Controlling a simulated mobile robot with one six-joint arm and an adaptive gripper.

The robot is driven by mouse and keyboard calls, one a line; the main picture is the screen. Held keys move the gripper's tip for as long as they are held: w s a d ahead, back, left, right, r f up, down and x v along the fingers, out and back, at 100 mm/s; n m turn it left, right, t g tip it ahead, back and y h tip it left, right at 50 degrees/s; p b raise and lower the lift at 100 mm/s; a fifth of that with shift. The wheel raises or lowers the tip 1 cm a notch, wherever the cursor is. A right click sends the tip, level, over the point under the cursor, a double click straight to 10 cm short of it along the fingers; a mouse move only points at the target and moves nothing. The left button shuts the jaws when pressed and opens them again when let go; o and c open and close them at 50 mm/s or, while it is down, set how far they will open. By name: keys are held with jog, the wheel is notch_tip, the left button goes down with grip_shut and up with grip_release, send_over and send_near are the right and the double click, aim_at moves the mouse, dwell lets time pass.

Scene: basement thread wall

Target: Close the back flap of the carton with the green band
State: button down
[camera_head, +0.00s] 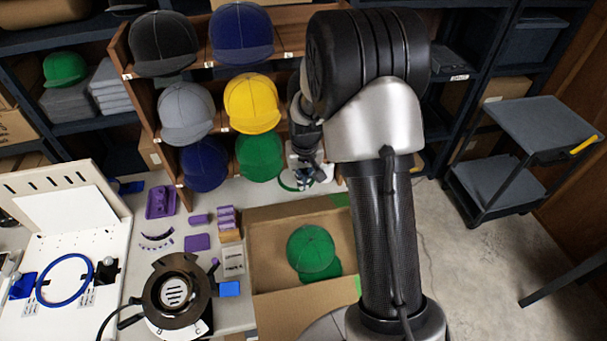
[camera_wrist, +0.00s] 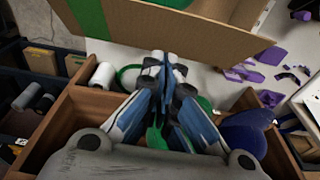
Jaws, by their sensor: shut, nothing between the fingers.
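The open carton (camera_head: 262,262) with the green band stands on the table in the middle of the head view, with green caps (camera_head: 311,248) inside. Its back flap (camera_head: 285,212) is raised along the far side, not folded over the opening. In the wrist view the flap's cardboard (camera_wrist: 185,30) and green band (camera_wrist: 90,15) cross the top. My gripper (camera_head: 301,183) is behind the flap, near the cap shelf; in the wrist view the gripper (camera_wrist: 163,62) is shut and empty, its tips just short of the flap's edge. I cannot tell whether they touch it.
A wooden cap rack (camera_head: 168,110) with several caps stands close behind my gripper. A green ring (camera_wrist: 128,76) lies near the fingers. A round heat press (camera_head: 178,295) and purple pieces (camera_head: 197,242) are left of the carton. A grey cart (camera_head: 530,130) stands at right; the floor between is clear.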

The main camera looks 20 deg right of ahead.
jog(key=b, duration=0.1)
send_over(303, 210)
jog(key=w, duration=0.1)
jog(key=f, duration=0.6)
jog(key=shift+w+d+f, duration=0.15)
jog(key=shift+w+d, duration=0.05)
jog(key=s+f, duration=0.1)
jog(key=f, duration=0.1)
jog(key=shift+s+a+f+b, duration=0.2)
jog(key=shift+s+f+b, duration=0.15)
jog(key=shift+s+f, duration=0.2)
jog(key=shift+f, duration=0.1)
